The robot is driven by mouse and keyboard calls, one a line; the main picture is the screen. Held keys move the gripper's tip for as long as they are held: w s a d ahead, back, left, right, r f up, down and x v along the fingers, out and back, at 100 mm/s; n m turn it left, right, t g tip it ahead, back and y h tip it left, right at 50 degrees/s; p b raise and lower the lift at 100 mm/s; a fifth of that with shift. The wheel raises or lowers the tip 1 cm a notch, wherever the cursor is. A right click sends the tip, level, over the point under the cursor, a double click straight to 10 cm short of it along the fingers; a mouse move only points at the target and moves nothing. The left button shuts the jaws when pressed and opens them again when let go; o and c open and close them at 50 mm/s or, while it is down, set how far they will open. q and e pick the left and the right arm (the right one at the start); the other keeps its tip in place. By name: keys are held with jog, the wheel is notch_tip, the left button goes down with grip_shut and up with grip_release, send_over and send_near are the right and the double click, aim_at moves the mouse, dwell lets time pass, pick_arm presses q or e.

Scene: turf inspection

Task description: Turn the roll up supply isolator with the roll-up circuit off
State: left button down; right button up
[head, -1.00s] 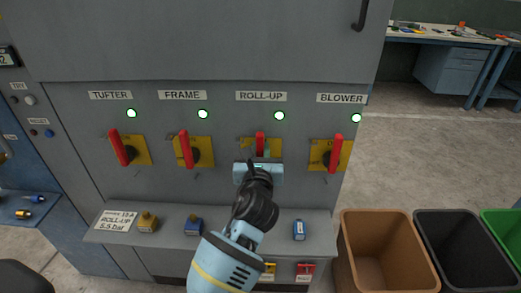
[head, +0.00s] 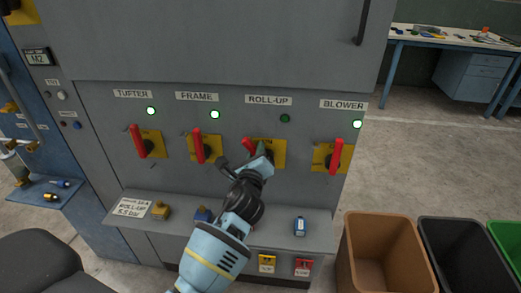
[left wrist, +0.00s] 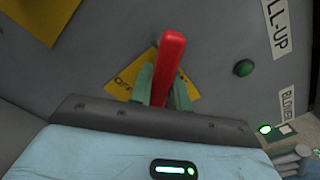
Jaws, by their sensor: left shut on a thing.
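The roll-up isolator has a red handle (head: 248,146) on a yellow plate (head: 279,150) under the ROLL-UP label (head: 268,100). The handle leans to the left in the head view, and its lower part is hidden by my left gripper (head: 261,154). The left wrist view shows the red handle (left wrist: 168,62) between the green fingers of my left gripper (left wrist: 164,88), which is shut on it. Part of the lettering "OFF" shows on the plate beside the fingers. The roll-up lamp (head: 285,118) is dark. My right gripper is not in view.
Tufter (head: 141,142), frame (head: 200,149) and blower (head: 335,157) handles stand near upright under lit green lamps. A brown bin (head: 350,225) and a black bin stand at right.

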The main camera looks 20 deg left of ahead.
pick_arm(q)
jog(key=n, duration=0.1)
jog(key=f+n, duration=0.1)
jog(key=n, duration=0.1)
jog(key=shift+s+a, duration=0.15)
jog(key=shift+a, duration=0.2)
jog(key=shift+s+a+f+n+b, duration=0.15)
jog(key=shift+f+n+b, duration=0.2)
jog(key=shift+n, duration=0.85)
jog(key=shift+w+a+f+n+b, duration=0.15)
jog(key=shift+f+n+b, duration=0.25)
jog(key=shift+n, duration=0.8)
jog(key=shift+s+a+f+n+b, duration=0.15)
jog(key=shift+f+n, duration=0.35)
jog(key=shift+n, duration=0.7)
jog(key=c, duration=1.3)
grip_release()
